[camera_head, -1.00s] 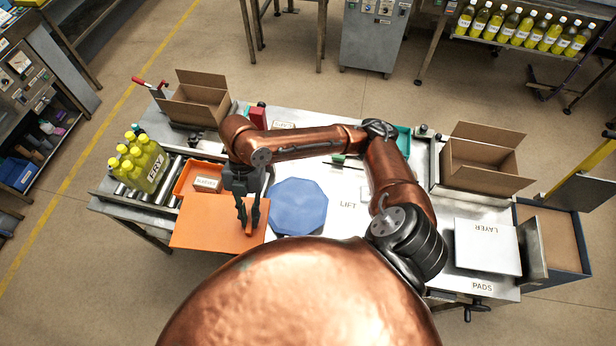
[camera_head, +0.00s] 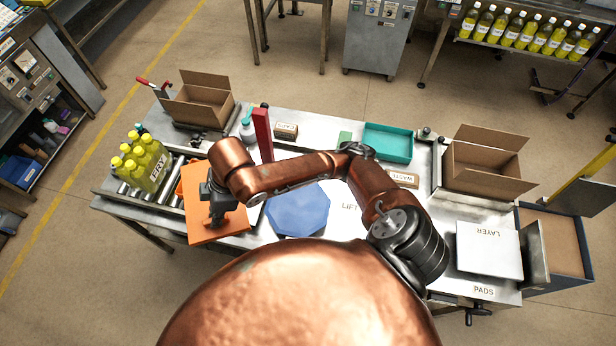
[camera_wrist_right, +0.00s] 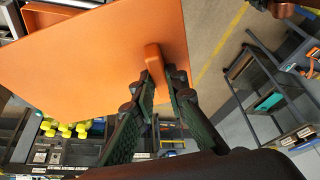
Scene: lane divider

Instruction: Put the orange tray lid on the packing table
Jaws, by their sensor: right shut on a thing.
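The orange tray lid (camera_head: 203,180) is a flat orange plate, seen tilted at the left part of the packing table (camera_head: 322,131) in the head view. My right gripper (camera_head: 217,219) is shut on its raised handle. In the right wrist view the orange lid (camera_wrist_right: 85,55) fills the upper left, and the fingers of the right gripper (camera_wrist_right: 160,82) close on the handle (camera_wrist_right: 154,62). Part of an orange tray (camera_head: 179,188) shows beside the lid; the rest is hidden by the lid. I cannot tell whether the lid touches anything below. My left gripper is not in view.
A blue octagonal pad (camera_head: 298,209) lies right of the lid. Yellow bottles (camera_head: 146,160) stand on rollers at the left. A red post (camera_head: 263,135), an open carton (camera_head: 200,100) and a teal tray (camera_head: 388,142) stand further back. Table surface around LIFT looks clear.

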